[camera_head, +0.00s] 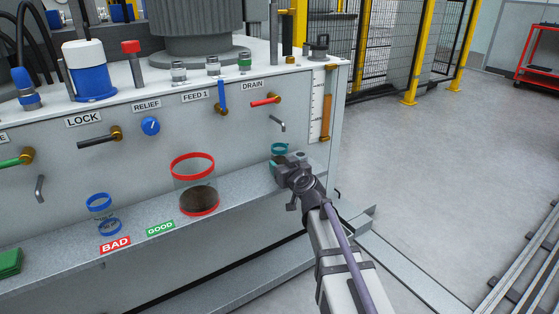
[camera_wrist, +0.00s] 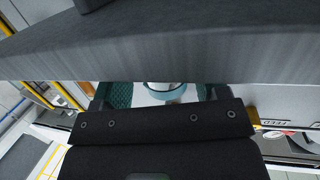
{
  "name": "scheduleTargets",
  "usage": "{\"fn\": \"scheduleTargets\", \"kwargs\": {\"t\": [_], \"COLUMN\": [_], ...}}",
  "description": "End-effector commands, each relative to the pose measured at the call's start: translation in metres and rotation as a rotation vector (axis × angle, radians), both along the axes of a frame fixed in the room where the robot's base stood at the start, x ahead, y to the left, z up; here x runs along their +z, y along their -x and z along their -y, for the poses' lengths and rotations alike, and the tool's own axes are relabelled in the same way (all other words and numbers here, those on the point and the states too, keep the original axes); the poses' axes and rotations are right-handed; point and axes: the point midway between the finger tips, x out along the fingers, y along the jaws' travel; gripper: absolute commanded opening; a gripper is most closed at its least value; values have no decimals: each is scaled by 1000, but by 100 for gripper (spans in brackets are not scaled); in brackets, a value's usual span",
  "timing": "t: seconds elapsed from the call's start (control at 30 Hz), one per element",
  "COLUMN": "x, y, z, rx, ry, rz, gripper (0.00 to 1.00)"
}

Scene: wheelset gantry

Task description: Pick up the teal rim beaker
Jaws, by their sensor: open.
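The teal rim beaker (camera_head: 279,148) stands on the ledge at the right end of the panel, under the DRAIN valve. Its upper rim shows, and my gripper hides its lower part. My gripper (camera_head: 288,162) is open, right in front of the beaker and overlapping it in the head view. In the wrist view, a teal curved rim (camera_wrist: 165,93) shows in the gap between dark parts of my gripper. I cannot tell whether the fingers touch the beaker.
A red-rimmed beaker (camera_head: 193,168) with dark contents and a blue-rimmed beaker (camera_head: 98,203) stand farther left on the ledge (camera_head: 240,191). BAD (camera_head: 115,244) and GOOD (camera_head: 160,228) labels lie by them. A bent metal hook (camera_head: 277,123) sticks out above the teal beaker.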

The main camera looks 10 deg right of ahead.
Motion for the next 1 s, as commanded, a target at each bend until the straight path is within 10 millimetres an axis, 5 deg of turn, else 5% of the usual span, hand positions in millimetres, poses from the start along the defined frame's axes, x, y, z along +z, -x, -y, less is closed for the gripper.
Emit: {"fn": "scheduleTargets", "kwargs": {"t": [0.1,0.33,0.77,1.0], "x": [-5,-4,-4,-2], "y": [-24,-25,-24,-24], "z": [-4,-5,-5,-5], "rx": [1,1,1,1], "ry": [-1,-1,-1,-1], "rz": [0,0,0,0], "gripper": [68,68,26,25]}}
